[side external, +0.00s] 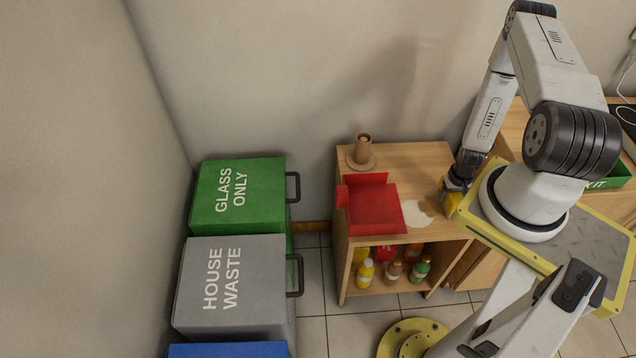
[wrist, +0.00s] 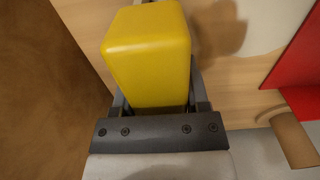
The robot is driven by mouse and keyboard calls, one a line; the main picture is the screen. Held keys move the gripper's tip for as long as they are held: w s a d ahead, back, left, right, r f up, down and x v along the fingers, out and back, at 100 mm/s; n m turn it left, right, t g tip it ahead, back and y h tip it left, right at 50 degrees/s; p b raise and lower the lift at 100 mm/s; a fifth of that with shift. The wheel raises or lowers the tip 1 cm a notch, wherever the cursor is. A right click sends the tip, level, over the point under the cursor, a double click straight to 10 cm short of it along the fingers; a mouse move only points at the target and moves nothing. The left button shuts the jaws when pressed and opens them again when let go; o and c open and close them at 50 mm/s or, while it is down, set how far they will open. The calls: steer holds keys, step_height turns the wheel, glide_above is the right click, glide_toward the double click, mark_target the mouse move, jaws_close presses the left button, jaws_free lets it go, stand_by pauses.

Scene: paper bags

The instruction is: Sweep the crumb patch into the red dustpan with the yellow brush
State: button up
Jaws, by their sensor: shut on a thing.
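My gripper (side external: 459,182) is shut on the yellow brush (side external: 452,200) at the right end of the wooden cabinet top. In the wrist view the brush (wrist: 148,55) is a yellow block between the fingers (wrist: 152,100); its bristles are hidden. The crumb patch (side external: 416,213) is a pale, flat spot just left of the brush, and its edge shows at upper right in the wrist view (wrist: 262,25). The red dustpan (side external: 375,208) lies left of the patch, and part of it shows at the wrist view's right edge (wrist: 300,70). I cannot tell whether the bristles touch the wood.
A brown cylinder on a round base (side external: 363,152) stands behind the dustpan on the cabinet top (side external: 410,156). Several bottles (side external: 391,271) stand on the shelf below. Green (side external: 238,195) and grey (side external: 230,285) bins stand left of the cabinet. A wall is close behind.

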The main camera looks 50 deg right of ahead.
steer(key=shift+f, duration=0.25)
steer(key=shift+w+a, duration=0.1)
steer(key=shift+w+a+r, duration=0.2)
steer(key=shift+w+a, duration=0.7)
steer(key=shift+a, duration=0.05)
steer(key=shift+w+a+f, duration=0.15)
steer(key=shift+w+a, duration=0.35)
steer(key=shift+a, duration=0.05)
steer(key=shift+w+a+f, duration=0.15)
steer(key=shift+w+a, duration=0.3)
steer(key=shift+a, duration=0.05)
steer(key=shift+w+a, duration=0.1)
steer(key=shift+a, duration=0.05)
steer(key=shift+w+a+r, duration=0.2)
steer(key=shift+w+a, duration=0.65)
steer(key=shift+w, duration=0.1)
